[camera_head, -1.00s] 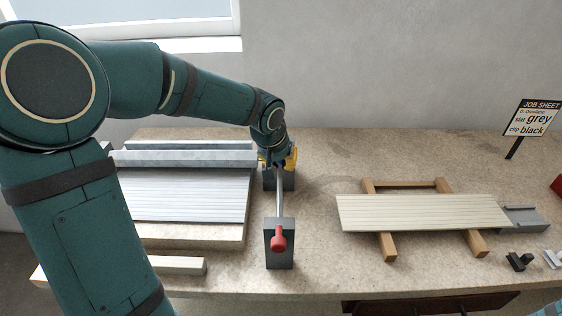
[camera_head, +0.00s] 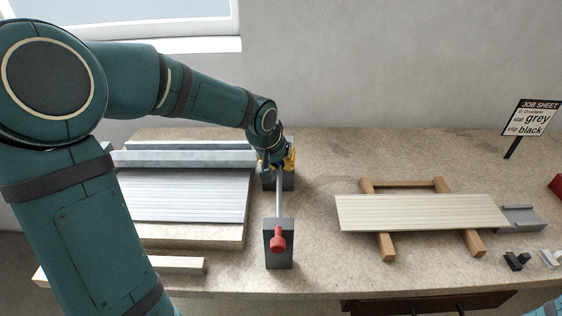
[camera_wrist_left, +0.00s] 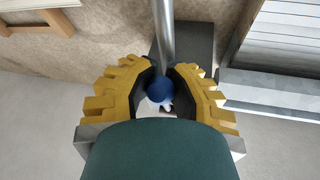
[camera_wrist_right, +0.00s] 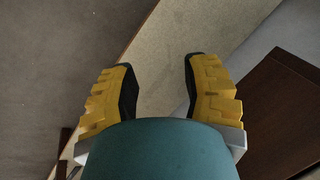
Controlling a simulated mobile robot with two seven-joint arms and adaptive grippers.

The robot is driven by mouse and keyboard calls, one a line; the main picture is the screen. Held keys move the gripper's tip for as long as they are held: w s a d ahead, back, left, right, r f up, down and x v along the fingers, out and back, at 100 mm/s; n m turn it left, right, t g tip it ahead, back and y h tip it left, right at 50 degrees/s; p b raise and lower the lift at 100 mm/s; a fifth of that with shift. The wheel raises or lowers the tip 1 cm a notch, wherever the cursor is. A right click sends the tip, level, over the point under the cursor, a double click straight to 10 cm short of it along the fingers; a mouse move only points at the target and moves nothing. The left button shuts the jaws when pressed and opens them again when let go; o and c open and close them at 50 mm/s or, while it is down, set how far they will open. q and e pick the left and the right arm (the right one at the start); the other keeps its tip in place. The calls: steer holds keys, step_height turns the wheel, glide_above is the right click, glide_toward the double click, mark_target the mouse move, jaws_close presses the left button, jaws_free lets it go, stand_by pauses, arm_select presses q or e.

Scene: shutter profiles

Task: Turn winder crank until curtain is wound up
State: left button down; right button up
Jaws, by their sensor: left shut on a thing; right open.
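The winder has a silver shaft (camera_head: 279,197) running between a dark grey front block (camera_head: 279,256) and a rear block (camera_head: 288,181). A red knob (camera_head: 278,241) sits on the front block. My left gripper (camera_wrist_left: 162,72) is shut around a blue knob (camera_wrist_left: 160,90) at the rear end; the fingers hide part of it. The curtain of grey slats (camera_head: 185,196) lies flat on a pale board left of the winder, with a grey bar (camera_head: 185,158) along its back. My right gripper (camera_wrist_right: 160,75) is open and empty, over the bench edge in the right wrist view.
A cream slatted panel (camera_head: 420,212) rests on a wooden frame (camera_head: 386,245) at the right. A black clip (camera_head: 516,261) and a pale clip (camera_head: 550,258) lie near the front right. A job sheet (camera_head: 533,118) stands behind. The bench between winder and frame is clear.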

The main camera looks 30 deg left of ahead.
arm_select(q)
steer(key=shift+s+f, duration=0.2)
steer(key=shift+s, duration=0.05)
stand_by(0.5)
steer(key=c, duration=0.8)
jaws_free()
steer(key=shift+s+a+r, duration=0.1)
steer(key=shift+s, duration=0.1)
steer(key=shift+o, duration=0.2)
steer(key=shift+w, duration=0.1)
steer(key=shift+w, duration=0.1)
steer(key=shift+r, duration=0.5)
steer(key=v, duration=1.1)
steer(key=shift+s, duration=0.25)
